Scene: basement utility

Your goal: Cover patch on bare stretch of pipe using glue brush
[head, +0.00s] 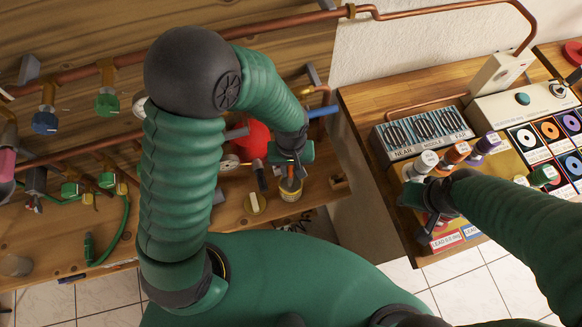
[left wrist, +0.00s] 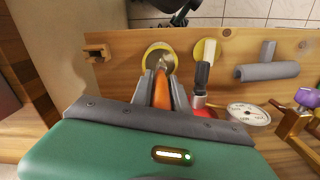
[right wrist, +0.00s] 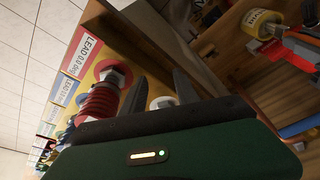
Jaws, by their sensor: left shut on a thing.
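My left gripper (head: 290,165) is shut on the glue brush, whose orange handle shows between the fingers in the left wrist view (left wrist: 162,92). The brush points down at a yellow-banded pot (head: 290,190), which also shows in the left wrist view (left wrist: 160,52). I cannot tell how deep the brush tip is in the pot. A copper pipe (head: 210,39) runs along the wooden wall; I cannot make out which stretch is bare. My right gripper (head: 428,212) is open beside the row of leads at the right bench, with a white plug (right wrist: 163,103) near its fingers.
Beside the pot are a yellow disc with a pale block (head: 255,203), a black-handled tool (left wrist: 202,78), a dial gauge (left wrist: 248,115) and a red object (head: 250,140). Valves (head: 107,103) line the left pipes.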

